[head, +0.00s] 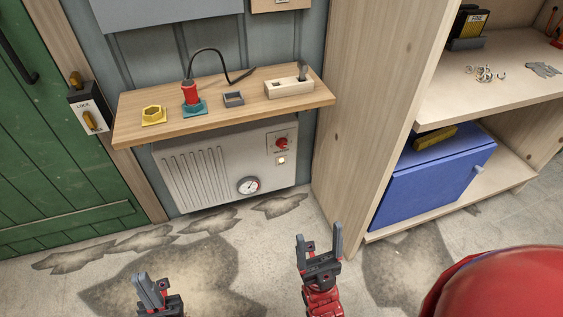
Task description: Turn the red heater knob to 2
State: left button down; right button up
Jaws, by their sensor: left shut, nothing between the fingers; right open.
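The red heater knob (282,143) sits on a small panel at the upper right of the white heater (196,172), under the wooden shelf. The numbers around it are too small to read. A small light (281,160) shows just below the knob. My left gripper (151,287) is shut and empty at the bottom of the view, below and left of the heater. My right gripper (318,243) is open and empty, with fingers pointing up, below and right of the knob. Neither gripper touches the heater.
The wooden shelf (130,131) overhangs the heater, bearing a yellow hex piece (153,115), a red-handled tool (191,95) and a wooden block (289,87). A tall wooden cabinet side (365,120) stands right of the heater. A green door (60,150) is at left. The floor in front is clear.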

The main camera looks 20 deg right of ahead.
aim_at(282, 143)
jog(key=i+l+z, duration=0.1)
jog(key=i+z, duration=0.15)
jog(key=i, duration=0.2)
jog(key=i+z, duration=0.3)
jog(key=i, duration=0.1)
